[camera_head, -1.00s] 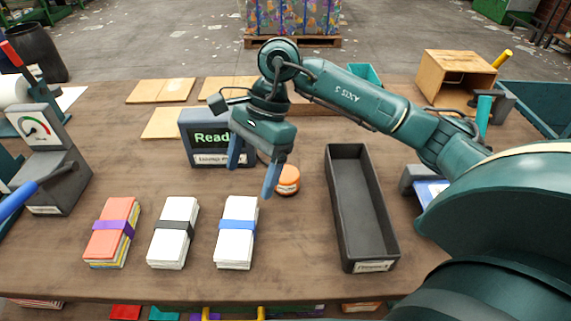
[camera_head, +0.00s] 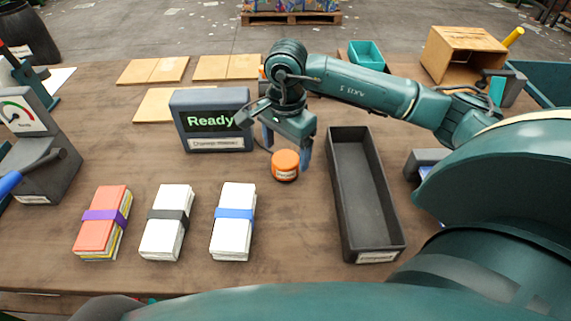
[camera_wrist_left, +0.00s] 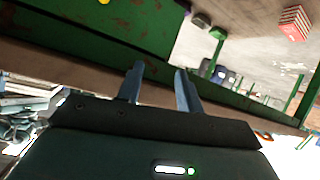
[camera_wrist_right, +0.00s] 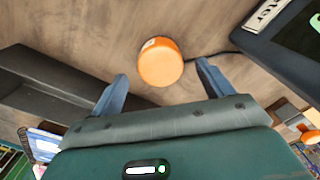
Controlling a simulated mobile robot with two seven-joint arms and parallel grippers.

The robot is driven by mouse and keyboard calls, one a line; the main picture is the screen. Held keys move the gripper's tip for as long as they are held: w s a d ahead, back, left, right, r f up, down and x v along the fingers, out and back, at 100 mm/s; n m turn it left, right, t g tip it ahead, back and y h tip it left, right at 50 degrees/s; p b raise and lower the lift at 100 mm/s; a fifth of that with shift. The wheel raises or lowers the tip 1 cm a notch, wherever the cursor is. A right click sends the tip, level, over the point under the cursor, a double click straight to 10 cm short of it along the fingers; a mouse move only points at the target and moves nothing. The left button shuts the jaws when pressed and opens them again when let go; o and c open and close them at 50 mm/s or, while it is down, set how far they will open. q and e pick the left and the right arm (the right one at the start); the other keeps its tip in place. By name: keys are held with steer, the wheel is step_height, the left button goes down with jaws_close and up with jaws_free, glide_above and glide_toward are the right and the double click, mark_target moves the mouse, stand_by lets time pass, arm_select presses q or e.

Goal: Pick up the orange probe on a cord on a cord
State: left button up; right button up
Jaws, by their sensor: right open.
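The orange probe (camera_head: 285,165) is a short orange cylinder with a small white label, standing on the brown table in front of the display box. In the right wrist view the probe (camera_wrist_right: 160,62) lies just beyond and between the fingertips, with its dark cord running off toward the display box. My right gripper (camera_head: 287,148) is open above and just behind the probe, with nothing between its fingers (camera_wrist_right: 163,80). My left gripper (camera_wrist_left: 160,72) shows only in the left wrist view, its fingers apart and empty, away from the probe.
The display box (camera_head: 212,121) reading "Ready" stands left of the probe. A long dark tray (camera_head: 395,225) lies to its right. Banded card stacks (camera_head: 233,222) lie at the front left. Flat wooden boards (camera_head: 225,67) lie behind. The table between stacks and tray is clear.

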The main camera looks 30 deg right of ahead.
mark_target(285, 158)
steer(key=shift+f, duration=1.95)
steer(key=shift+c, duration=0.6)
steer(key=c, duration=1)
